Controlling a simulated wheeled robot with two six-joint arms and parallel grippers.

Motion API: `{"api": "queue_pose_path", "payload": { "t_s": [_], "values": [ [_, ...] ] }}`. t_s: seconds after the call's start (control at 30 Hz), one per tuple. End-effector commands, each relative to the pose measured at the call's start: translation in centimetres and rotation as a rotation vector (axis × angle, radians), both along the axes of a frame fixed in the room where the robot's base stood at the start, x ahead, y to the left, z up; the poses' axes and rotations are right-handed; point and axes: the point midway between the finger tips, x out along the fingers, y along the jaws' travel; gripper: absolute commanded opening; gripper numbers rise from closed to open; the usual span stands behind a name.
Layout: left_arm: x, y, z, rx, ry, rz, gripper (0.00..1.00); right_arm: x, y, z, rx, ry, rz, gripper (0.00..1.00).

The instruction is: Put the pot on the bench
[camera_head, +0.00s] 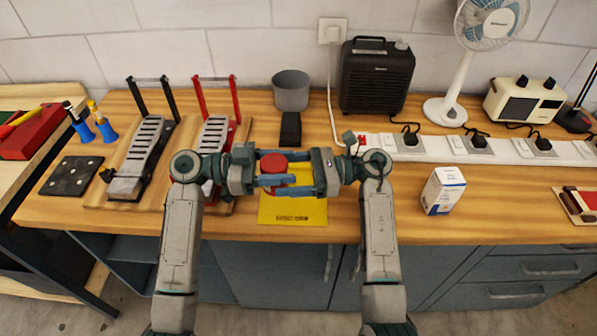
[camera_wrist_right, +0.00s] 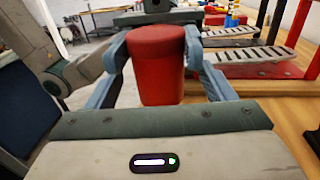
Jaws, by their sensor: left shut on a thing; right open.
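A red cylinder (camera_head: 273,163), possibly the pot, is held upright above the bench (camera_head: 370,215), over its front half. It also shows in the right wrist view (camera_wrist_right: 157,65). My left gripper (camera_head: 268,178) is shut on it from the left. My right gripper (camera_head: 290,180) faces it from the right and is open; in the right wrist view its blue fingers (camera_wrist_right: 158,75) lie on either side of the cylinder. Whether they touch it I cannot tell. A grey pot-like container (camera_head: 291,92) stands on the bench near the wall.
A yellow mat (camera_head: 292,209) lies below the grippers. Two pedals, black (camera_head: 145,150) and red (camera_head: 216,132), stand to the left. A black heater (camera_head: 376,78), a power strip (camera_head: 430,149) and a white box (camera_head: 443,191) are to the right. Bare wood lies between mat and box.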

Motion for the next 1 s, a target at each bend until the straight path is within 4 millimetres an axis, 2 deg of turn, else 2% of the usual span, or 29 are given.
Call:
{"api": "queue_pose_path", "payload": {
  "t_s": [0.2,0.27,0.47,0.5,0.53,0.63,1.0],
  "values": [
    [0.00,-0.01,0.03,-0.001,0.000,0.000,0.25,-0.01,0.04,-0.02,0.000,0.000,0.000,0.76],
    [0.00,-0.01,0.03,-0.001,0.000,0.000,0.25,0.00,0.03,-0.02,0.000,0.000,0.000,0.67],
    [-0.01,-0.01,0.03,-0.001,0.000,0.000,0.25,0.01,0.02,-0.02,0.000,0.001,0.000,0.27],
    [-0.02,-0.01,0.03,-0.001,0.000,-0.001,0.25,0.02,0.02,-0.02,0.000,0.001,-0.001,0.26],
    [-0.02,-0.01,0.04,-0.001,0.000,-0.001,0.56,0.03,0.02,0.02,0.000,0.000,-0.001,0.26],
    [-0.02,-0.01,0.03,-0.001,0.000,-0.001,0.76,0.03,0.02,0.02,0.000,0.000,-0.001,0.26],
    [-0.03,0.37,-0.02,0.000,0.000,0.000,0.76,0.01,0.01,0.02,0.000,0.000,0.000,0.25]
  ]
}}
